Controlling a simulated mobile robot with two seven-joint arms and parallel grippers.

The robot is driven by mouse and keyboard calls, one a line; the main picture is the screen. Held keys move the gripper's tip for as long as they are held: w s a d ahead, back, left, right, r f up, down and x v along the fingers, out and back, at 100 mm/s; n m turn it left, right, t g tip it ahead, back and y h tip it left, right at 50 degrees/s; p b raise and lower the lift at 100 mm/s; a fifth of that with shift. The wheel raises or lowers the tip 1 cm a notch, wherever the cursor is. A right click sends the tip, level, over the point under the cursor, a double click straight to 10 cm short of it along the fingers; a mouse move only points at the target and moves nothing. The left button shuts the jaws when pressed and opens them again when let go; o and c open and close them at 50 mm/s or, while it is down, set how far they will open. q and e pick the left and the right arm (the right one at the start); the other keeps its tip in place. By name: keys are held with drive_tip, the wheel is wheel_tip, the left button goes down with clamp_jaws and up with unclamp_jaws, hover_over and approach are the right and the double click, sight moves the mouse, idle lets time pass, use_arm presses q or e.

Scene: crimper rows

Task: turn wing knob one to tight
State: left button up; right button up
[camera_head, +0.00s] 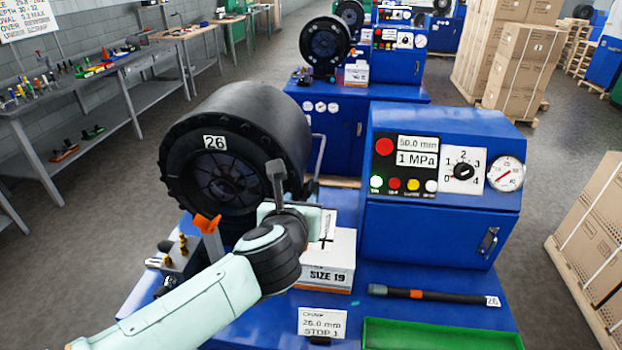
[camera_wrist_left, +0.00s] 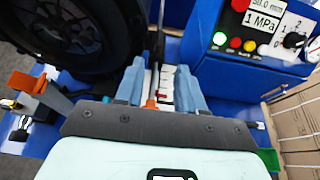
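An orange wing-shaped piece (camera_head: 207,222) sits on top of a grey post at the left front of the blue machine. It also shows at the left edge of the left wrist view (camera_wrist_left: 22,82). I cannot tell if it is wing knob one. My left gripper (camera_head: 296,206) is in front of the black drum, to the right of the orange piece and apart from it. In the left wrist view its two blue-grey fingers (camera_wrist_left: 158,75) stand apart with a gap between them; nothing is clearly held. The arm hides part of the bench. My right gripper is not in view.
A black drum marked 26 (camera_head: 222,175) stands behind the arm. A control cabinet (camera_head: 440,225) with a black dial (camera_head: 463,171) and gauge is at right. A SIZE 19 box (camera_head: 330,275), a black rod (camera_head: 430,295) and a green tray (camera_head: 440,335) occupy the bench.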

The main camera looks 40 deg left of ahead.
sight(309, 186)
use_arm(q)
drive_tip(key=x, duration=1.2)
drive_tip(key=shift+w+a+f+b, duration=0.1)
drive_tip(key=shift+w+a+b, duration=0.1)
drive_tip(key=shift+b, duration=0.2)
clamp_jaws()
